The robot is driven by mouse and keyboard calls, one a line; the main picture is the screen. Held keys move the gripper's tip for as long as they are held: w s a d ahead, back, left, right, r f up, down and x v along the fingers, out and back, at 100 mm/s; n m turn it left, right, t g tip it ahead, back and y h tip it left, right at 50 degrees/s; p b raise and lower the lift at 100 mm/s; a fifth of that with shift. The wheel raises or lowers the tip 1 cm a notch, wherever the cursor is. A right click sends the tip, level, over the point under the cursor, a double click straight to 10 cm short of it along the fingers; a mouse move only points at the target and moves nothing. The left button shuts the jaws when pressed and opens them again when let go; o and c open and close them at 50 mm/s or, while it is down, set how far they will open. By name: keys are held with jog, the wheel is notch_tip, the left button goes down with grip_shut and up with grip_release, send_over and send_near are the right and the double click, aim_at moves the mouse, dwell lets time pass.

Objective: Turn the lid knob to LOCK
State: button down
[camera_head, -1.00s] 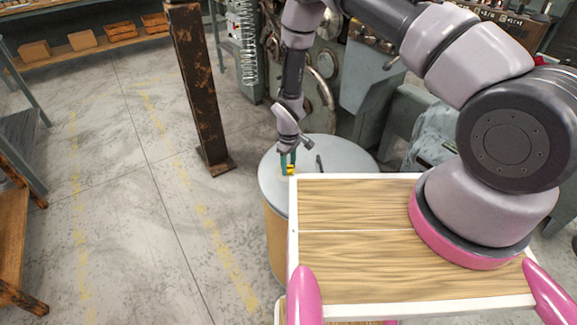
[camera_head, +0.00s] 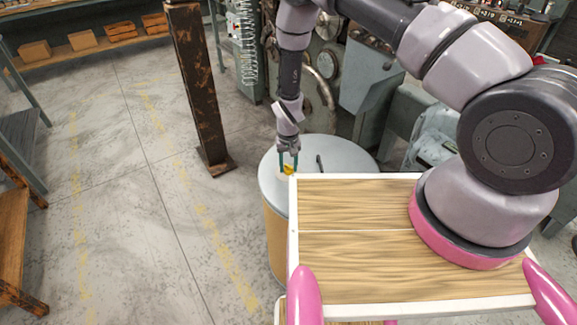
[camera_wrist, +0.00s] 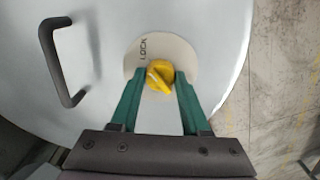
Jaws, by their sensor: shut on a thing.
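The yellow lid knob (camera_wrist: 159,76) sits on a pale round label with the word LOCK (camera_wrist: 145,48) on the grey drum lid (camera_wrist: 205,35). In the wrist view my gripper (camera_wrist: 160,78) has its two green fingers on either side of the knob, shut on it. The knob carries a light pointer mark, angled toward the lower right in this view; LOCK is printed to its upper left. In the head view the gripper (camera_head: 288,163) points down at the lid (camera_head: 345,160), and a bit of the yellow knob (camera_head: 289,170) shows between the fingers.
A dark lid handle (camera_wrist: 58,62) stands to the left of the knob in the wrist view. My wooden deck is close in front of the drum. A rusty post (camera_head: 200,90) and a machine with a coiled spring (camera_head: 247,45) stand behind.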

aim_at(288, 166)
jog(key=shift+m, duration=0.3)
jog(key=shift+c, duration=1.8)
grip_release()
jog(key=shift+r, duration=0.1)
notch_tip(288, 166, up, 11)
jog(key=shift+f, duration=0.2)
